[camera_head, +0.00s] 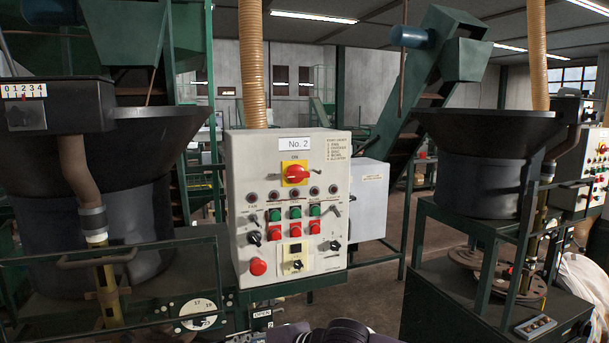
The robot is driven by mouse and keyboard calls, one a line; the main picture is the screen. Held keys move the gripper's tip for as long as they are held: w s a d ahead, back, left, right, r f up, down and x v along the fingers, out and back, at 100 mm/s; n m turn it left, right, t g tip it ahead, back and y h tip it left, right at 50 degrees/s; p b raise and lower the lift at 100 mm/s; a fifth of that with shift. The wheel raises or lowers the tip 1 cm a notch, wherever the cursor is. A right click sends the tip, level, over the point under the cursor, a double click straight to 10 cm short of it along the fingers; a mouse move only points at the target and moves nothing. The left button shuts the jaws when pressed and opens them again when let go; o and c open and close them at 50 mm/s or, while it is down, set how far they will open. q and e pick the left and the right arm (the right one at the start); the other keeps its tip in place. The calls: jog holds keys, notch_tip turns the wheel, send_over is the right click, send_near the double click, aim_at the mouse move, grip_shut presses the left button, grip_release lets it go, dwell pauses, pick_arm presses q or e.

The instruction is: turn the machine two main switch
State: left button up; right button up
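The machine two control panel (240,215) stands near the middle of the head view, a light box with a "No. 2" label (294,144). Its main switch (296,174) is a red rotary knob on a yellow plate, high on the panel's face. The knob looks roughly level, with its exact setting too small to tell. Nothing covers or touches the switch. Neither of my grippers shows clearly. Only a dark rounded part, probably mine, shows at the bottom edge, below the panel and apart from the switch.
Below the switch are indicator lamps, green and red push buttons, black selector knobs and a red mushroom button (258,267). A ribbed hose (252,60) rises behind the panel. Dark hoppers stand left (135,160) and right (475,170). A grey box (370,198) adjoins the panel's right side.

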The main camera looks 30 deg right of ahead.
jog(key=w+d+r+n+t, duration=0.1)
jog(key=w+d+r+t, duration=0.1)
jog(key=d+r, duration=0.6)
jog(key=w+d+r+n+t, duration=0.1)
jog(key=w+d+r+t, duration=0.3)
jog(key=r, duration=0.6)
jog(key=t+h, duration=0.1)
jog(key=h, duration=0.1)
send_near(301, 176)
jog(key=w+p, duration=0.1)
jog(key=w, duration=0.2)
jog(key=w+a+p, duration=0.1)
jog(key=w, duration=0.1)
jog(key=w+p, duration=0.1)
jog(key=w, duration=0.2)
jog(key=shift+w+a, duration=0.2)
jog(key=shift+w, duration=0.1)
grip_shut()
